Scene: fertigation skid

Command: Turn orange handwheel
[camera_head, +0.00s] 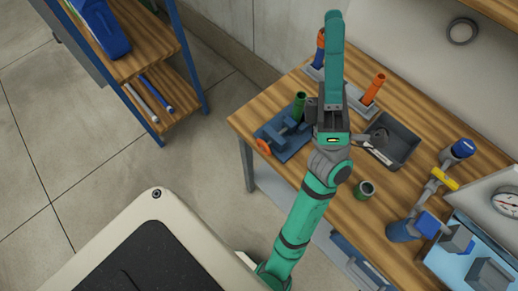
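A small orange handwheel (263,146) is on the left end of a blue vise-like fixture (286,142), near the table's left corner. A dark green cylinder (299,104) stands upright at the fixture's back. My gripper (334,30) is to the right of and beyond the handwheel, apart from it in the picture. Its long teal end points toward the back of the table. I see it edge-on, so its opening and anything between its fingers are hidden.
On the wooden table (412,100) are orange-topped tools (372,90) in grey holders, a grey tray (396,139), a green cup (365,189) and blue pipework with a yellow handle (444,178). A blue-framed shelf (150,54) stands at left. Floor is clear between shelf and table.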

